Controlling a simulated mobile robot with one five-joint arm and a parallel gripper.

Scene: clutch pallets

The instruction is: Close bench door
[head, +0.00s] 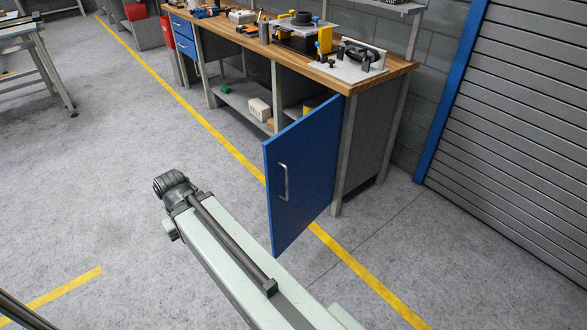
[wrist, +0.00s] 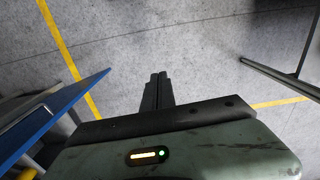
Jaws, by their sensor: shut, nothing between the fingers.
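The blue bench door (head: 305,185) stands open, swung out from the front of the workbench (head: 355,85) at its right end. Its silver handle (head: 284,182) is near the free edge, on the face turned toward the head camera. In the wrist view the door (wrist: 65,115) appears at the left, seen nearly along its top edge. My gripper (wrist: 158,77) is shut and empty, over the floor to the right of the door and apart from it. In the head view my arm reaches up-left, left of the door; the fingers cannot be made out there.
Tools and fixtures sit on the wooden benchtop, and a white box (head: 260,109) lies on the shelf below. A blue drawer unit (head: 183,37) is farther left. A grey shutter (head: 520,130) stands at the right. The floor left of the door is clear, with yellow lines.

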